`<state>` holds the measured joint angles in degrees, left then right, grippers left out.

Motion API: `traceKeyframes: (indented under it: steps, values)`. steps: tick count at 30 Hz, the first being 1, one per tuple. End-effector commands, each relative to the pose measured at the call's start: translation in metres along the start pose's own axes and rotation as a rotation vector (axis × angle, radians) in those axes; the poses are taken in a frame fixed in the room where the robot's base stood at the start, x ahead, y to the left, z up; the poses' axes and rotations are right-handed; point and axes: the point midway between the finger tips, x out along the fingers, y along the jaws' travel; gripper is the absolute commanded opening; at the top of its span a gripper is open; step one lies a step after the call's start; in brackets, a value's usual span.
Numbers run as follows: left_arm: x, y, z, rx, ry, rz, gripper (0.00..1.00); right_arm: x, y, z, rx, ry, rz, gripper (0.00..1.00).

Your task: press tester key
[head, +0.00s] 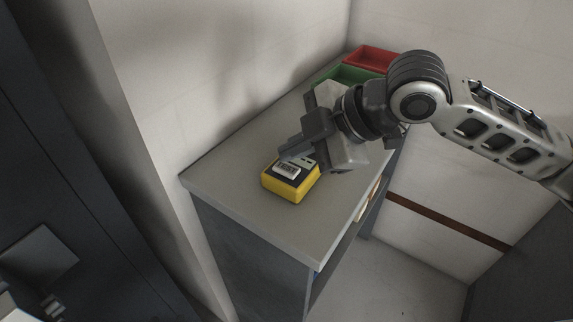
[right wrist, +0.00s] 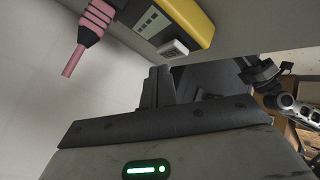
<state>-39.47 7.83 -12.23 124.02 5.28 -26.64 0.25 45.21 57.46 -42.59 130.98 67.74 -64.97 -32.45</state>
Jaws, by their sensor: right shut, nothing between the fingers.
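The tester is a yellow box (head: 291,188) with a dark face, lying on the grey bench top. A pale raised block (head: 287,169) and a small display (head: 304,160) show on its face. In the right wrist view the yellow tester (right wrist: 201,22) is at the top, with a pale block (right wrist: 174,48) at its near end. My right gripper (head: 284,151) is shut and empty, its fingertips at the tester's far edge. Its dark fingers show in the right wrist view (right wrist: 158,84). I cannot tell whether they touch. My left gripper (head: 48,303) is partly cut off at lower left.
The bench (head: 240,205) has bare top around the tester. A red bin (head: 374,58) and a green bin (head: 350,75) stand at its far end. A pink, black-banded probe (right wrist: 96,20) shows in the right wrist view. Walls close in behind; a dark cabinet (head: 60,170) stands left.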

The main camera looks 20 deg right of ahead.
Motion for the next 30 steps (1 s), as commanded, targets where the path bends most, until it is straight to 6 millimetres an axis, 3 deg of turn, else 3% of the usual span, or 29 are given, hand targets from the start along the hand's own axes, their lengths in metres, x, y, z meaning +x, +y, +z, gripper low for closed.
traceKeyframes:
  steps: [30]
  values:
    - [-0.0011, 0.0004, -0.0012, -0.001, -0.001, 0.0, 0.36, 0.006, -0.0043, 0.0045, 0.0, 0.0, 0.0, 0.0]
